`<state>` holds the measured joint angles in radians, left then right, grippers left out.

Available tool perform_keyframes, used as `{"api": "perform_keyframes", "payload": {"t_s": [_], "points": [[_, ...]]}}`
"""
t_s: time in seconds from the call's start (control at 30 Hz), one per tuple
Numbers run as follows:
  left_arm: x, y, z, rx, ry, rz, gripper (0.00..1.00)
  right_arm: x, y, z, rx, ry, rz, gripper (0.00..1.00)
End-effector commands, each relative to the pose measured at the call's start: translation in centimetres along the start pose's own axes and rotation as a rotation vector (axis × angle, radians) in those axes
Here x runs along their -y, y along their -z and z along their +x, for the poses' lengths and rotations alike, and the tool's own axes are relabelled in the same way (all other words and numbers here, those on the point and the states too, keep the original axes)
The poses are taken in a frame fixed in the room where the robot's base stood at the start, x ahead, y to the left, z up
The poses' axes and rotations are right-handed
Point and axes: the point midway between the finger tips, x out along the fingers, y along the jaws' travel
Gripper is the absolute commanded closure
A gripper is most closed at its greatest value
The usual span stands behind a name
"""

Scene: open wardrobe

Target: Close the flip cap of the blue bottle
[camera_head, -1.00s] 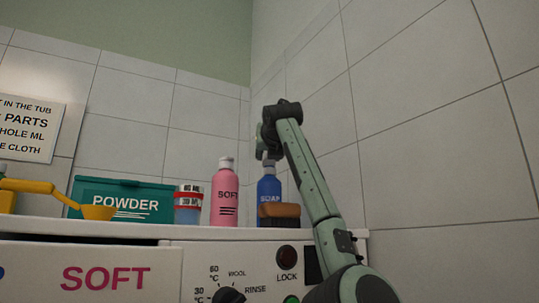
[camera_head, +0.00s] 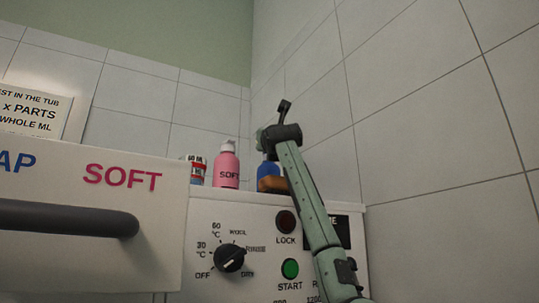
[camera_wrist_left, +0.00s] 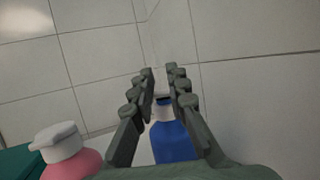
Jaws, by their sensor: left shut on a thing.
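In the left wrist view the blue bottle (camera_wrist_left: 172,142) is below and between the fingers of my left gripper (camera_wrist_left: 160,72). Its pale top, the flip cap area (camera_wrist_left: 163,98), lies between the fingers, with a dark part at its upper edge. The gripper is shut on this top. Whether the cap is open cannot be made out. In the head view my left gripper (camera_head: 262,138) is mostly hidden by its wrist. My right gripper is not in view.
A pink bottle (camera_head: 227,165) with a white cap stands left of the blue one, with a red-banded cup (camera_head: 197,171) beyond. A large drawer front (camera_head: 85,230) with a dark handle fills the lower left. Tiled walls close the corner.

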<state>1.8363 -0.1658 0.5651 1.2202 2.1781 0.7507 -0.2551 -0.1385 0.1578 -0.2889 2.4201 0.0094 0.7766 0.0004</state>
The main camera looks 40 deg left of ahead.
Motion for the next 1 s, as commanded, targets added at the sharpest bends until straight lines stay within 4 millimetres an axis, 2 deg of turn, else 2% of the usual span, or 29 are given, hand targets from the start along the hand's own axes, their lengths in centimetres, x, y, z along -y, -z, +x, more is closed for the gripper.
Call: {"api": "perform_keyframes", "payload": {"t_s": [0.33, 0.37, 0.53, 0.87, 1.0], "points": [[0.1, 0.2, 0.1, 0.008, 0.001, 0.002, 1.0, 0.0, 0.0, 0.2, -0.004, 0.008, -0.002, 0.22], [0.1, 0.2, 0.1, 0.008, 0.001, 0.002, 0.84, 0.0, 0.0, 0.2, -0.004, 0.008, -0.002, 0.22], [0.0, 0.2, 0.1, 0.008, 0.001, 0.002, 0.63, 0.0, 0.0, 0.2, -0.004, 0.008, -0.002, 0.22], [0.1, 0.1, -0.2, 0.01, 0.001, 0.001, 0.62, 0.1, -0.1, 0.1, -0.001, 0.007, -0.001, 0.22], [0.1, 0.1, -1.6, 0.011, 0.0, 0.001, 0.62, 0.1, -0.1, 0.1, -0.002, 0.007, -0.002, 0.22]]}}
